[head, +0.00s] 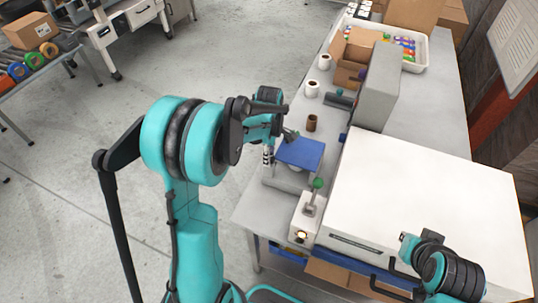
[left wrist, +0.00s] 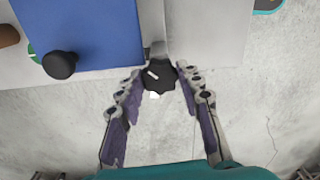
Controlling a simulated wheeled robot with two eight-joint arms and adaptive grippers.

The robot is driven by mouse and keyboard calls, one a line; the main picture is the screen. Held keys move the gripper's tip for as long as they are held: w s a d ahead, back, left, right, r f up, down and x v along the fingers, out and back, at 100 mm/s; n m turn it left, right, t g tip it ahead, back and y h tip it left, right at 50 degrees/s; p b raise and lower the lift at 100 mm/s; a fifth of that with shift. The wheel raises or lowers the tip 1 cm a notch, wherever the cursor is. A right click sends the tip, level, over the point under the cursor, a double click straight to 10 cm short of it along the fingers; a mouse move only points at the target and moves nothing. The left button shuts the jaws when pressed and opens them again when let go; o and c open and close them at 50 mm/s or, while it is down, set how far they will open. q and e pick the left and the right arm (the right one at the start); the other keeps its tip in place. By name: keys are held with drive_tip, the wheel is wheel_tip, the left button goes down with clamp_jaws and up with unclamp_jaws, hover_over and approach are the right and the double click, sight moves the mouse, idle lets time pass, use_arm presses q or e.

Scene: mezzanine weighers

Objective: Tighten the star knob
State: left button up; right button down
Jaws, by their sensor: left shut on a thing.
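The star knob (left wrist: 158,77) is black and lobed, with a pale mark on its face. In the left wrist view it sits between the fingertips of my left gripper (left wrist: 158,82), at the edge of a grey surface. The gripper is shut on it, one finger on each side. In the head view my left gripper (head: 267,156) points down beside a blue plate (head: 301,153), and the knob cannot be made out there.
A large white box (head: 420,190) fills the bench's right side. A small box with a green-topped lever (head: 317,184) stands in front of the blue plate. A brown cylinder (head: 312,123), white rolls (head: 312,88) and a grey block (head: 375,90) stand farther back.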

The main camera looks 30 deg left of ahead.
use_arm(q)
drive_tip(key=m+b, duration=0.1)
drive_tip(key=m, duration=0.3)
use_arm(e)
drive_tip(key=shift+f, duration=0.5)
use_arm(q)
drive_tip(key=m, duration=0.5)
drive_tip(key=shift+m+b, duration=0.4)
use_arm(e)
drive_tip(key=shift+f, duration=0.45)
use_arm(q)
drive_tip(key=m, duration=0.5)
drive_tip(key=shift+b, duration=0.3)
use_arm(e)
drive_tip(key=shift+f, duration=0.25)
use_arm(q)
drive_tip(key=shift+m, duration=2.8)
use_arm(e)
drive_tip(key=shift+f, duration=0.2)
use_arm(q)
drive_tip(key=shift+a, duration=0.1)
drive_tip(key=o, duration=1.2)
drive_tip(key=shift+c, duration=0.2)
